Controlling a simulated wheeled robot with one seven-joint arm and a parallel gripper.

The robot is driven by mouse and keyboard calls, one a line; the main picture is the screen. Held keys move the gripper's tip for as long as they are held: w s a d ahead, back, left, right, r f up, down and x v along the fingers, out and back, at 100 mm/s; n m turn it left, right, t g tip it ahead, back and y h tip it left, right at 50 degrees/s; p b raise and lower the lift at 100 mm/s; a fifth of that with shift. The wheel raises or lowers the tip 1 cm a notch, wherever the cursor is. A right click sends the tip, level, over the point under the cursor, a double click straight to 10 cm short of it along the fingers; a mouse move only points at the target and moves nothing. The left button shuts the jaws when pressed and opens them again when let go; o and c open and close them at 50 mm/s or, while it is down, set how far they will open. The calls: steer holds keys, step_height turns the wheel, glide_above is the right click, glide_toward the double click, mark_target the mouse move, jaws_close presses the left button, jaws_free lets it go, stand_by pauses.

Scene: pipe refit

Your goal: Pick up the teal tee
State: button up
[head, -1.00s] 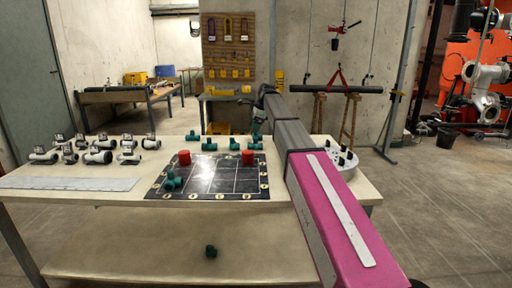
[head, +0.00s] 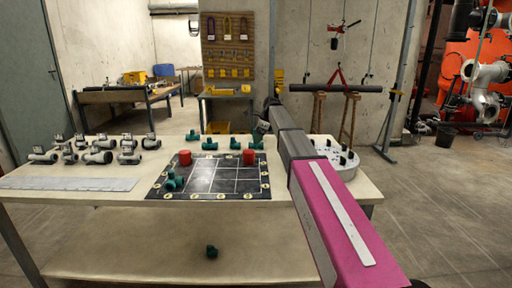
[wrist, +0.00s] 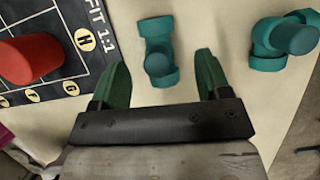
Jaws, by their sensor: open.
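A teal tee (wrist: 158,52) lies on the pale tabletop in the wrist view, between and just ahead of the fingertips of my gripper (wrist: 161,72). My gripper is open, with a finger on either side and visible gaps to the tee. A second teal tee (wrist: 284,40) lies to the right, outside the fingers. In the head view, teal tees (head: 209,144) and (head: 235,144) lie in a row along the back of the table. My gripper (head: 262,127) is small there, above the back right of the row. I cannot tell which tee it straddles.
A black marked board (head: 215,184) holds red cylinders (head: 185,157) and (head: 249,158) and teal pieces (head: 173,182). Grey-white fittings (head: 100,156) stand left behind a pale strip (head: 68,184). A round grey holder (head: 340,165) is at right. A teal piece (head: 211,251) lies on the lower shelf.

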steer(key=x, duration=0.3)
steer(key=shift+s+a+f, duration=0.1)
steer(key=shift+a+f, duration=0.15)
steer(key=shift+f, duration=0.05)
steer(key=shift+c, duration=0.3)
steer(key=c, duration=1)
steer(key=shift+o, duration=0.2)
steer(key=shift+r, duration=0.1)
